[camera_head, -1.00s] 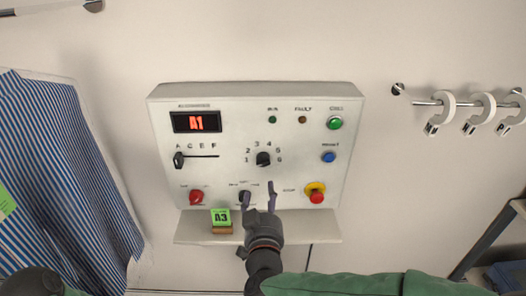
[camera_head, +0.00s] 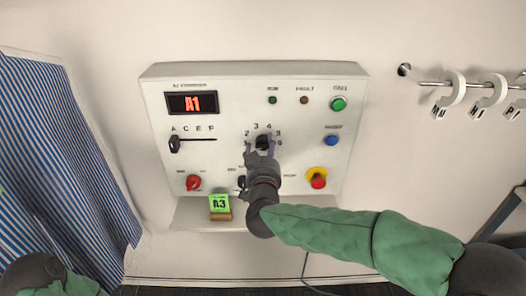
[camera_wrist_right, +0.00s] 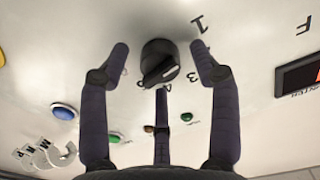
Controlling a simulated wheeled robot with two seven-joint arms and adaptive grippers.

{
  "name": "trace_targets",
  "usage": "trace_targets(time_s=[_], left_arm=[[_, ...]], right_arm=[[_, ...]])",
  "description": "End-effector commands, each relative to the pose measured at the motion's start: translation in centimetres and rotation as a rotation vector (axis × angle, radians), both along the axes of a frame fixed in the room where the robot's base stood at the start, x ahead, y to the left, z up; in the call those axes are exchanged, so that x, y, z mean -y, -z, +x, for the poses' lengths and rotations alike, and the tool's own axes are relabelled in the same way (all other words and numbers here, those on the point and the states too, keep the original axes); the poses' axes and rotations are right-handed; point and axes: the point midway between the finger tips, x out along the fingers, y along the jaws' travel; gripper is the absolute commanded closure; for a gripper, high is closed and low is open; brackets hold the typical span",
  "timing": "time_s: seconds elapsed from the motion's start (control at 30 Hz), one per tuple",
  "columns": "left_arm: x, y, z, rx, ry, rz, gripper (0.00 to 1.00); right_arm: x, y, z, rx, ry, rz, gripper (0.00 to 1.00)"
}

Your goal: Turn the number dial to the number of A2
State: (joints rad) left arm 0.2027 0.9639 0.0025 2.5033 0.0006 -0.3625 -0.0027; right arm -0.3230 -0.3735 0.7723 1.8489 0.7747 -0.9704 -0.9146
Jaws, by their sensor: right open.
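The number dial (camera_head: 263,141) is a black knob on the white control panel (camera_head: 350,110), ringed by numbers. In the right wrist view the dial (camera_wrist_right: 158,60) shows a pale mark on its face; the number it points at is unclear. My right gripper (camera_head: 262,150) is at the dial, its fingers open. In the wrist view two fingers of my right gripper (camera_wrist_right: 162,58) stand either side of the dial, with visible gaps, and a third dark finger is below it. Some numbers are hidden behind the fingers. The panel's display (camera_head: 192,103) reads A1 in red.
A green card (camera_head: 219,203) marked A3 stands on the ledge (camera_head: 190,215). A letter slider (camera_head: 174,144), red knob (camera_head: 193,183) and yellow-red stop button (camera_head: 318,178) are nearby. Striped cloth (camera_head: 60,150) hangs left; white hooks (camera_head: 490,92) hang on a rail right.

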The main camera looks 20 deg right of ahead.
Motion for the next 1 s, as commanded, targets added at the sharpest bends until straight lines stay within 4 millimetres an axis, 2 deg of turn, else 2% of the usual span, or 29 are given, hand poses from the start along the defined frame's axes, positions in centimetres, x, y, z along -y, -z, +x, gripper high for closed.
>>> trace_targets(time_s=[0.33,0.37,0.5,0.57,1.0], left_arm=[[0.00,0.10,0.02,0.000,0.000,0.000,0.46],[0.00,0.10,0.02,0.000,0.000,0.000,0.46],[0.00,0.10,0.02,0.000,0.000,0.000,0.46],[0.00,0.10,0.02,0.000,0.000,0.000,0.46],[0.00,0.37,0.02,0.000,0.000,0.000,0.46]], right_arm=[[0.18,-0.05,0.45,0.000,0.000,0.000,0.37],[0.17,-0.05,0.44,0.000,0.000,0.000,0.40],[0.16,-0.03,0.43,0.000,0.000,0.000,0.80],[0.17,-0.03,0.43,0.000,0.000,0.000,0.93],[0.15,0.03,0.41,0.023,0.000,0.072,0.93]])
